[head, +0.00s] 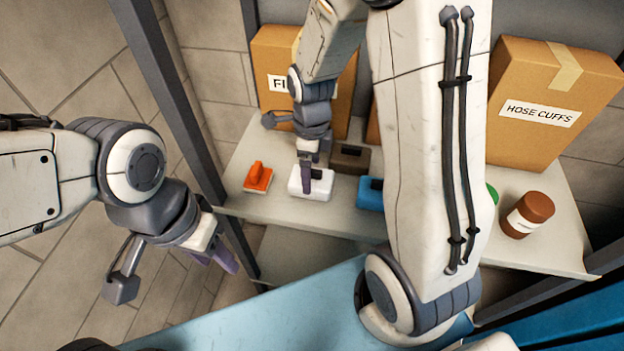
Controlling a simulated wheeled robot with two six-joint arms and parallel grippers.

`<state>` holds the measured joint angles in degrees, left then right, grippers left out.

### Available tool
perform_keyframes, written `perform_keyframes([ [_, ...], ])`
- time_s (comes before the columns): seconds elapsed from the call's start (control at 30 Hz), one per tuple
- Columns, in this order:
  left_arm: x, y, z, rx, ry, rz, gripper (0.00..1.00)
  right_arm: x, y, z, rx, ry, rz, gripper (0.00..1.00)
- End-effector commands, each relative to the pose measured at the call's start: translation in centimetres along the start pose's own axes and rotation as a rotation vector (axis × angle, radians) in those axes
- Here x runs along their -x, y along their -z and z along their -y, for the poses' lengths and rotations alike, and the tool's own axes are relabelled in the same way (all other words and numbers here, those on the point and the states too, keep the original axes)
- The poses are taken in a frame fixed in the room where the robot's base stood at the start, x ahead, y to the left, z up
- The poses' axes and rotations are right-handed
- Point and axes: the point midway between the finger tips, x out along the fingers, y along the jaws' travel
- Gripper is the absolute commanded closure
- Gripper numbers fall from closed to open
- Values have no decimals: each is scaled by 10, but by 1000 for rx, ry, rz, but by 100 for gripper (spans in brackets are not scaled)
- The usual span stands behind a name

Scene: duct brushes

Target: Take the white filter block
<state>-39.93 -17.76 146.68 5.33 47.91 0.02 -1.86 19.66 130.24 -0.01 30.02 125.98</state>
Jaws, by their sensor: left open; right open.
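The white filter block (321,184) sits on the pale shelf (340,219), between an orange brush and a brown block. My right gripper (307,178) points down at it from above. One purple finger shows in front of the block and hides part of its middle; the other finger is hard to make out, and I cannot tell whether they touch it. The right gripper is open. My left gripper (225,257) is open and empty, off the shelf's front left corner.
The orange brush (258,177) stands left of the block, the brown block (350,158) behind it and a blue block (370,193) to its right. Cardboard boxes stand at the back, one labelled HOSE CUFFS (545,100). A brown jar (528,214) stands at the right. A dark post (180,100) rises left of the shelf.

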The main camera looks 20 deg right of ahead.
Motion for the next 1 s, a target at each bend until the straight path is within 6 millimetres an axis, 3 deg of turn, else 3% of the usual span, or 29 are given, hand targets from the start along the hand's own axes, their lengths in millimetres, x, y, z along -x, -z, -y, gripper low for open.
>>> perform_keyframes([
  [0.23, 8, 0, -1, 1, 0, 0, 54, -33, 1, -2, 1, -4, -3, 0],
  [0.53, 8, 0, -1, 0, 0, 0, 54, -38, 1, -1, 1, -1, 0, 0],
  [0.7, 8, 0, 0, 0, 0, 0, 54, -38, 1, -1, 1, -1, -1, 65],
  [0.73, 8, 0, 0, 0, 0, 0, 54, -38, 1, -1, 1, -1, 0, 68],
  [1.0, 7, 0, 0, 0, 0, 0, 54, -36, 0, -1, 2, 0, 0, 69],
])
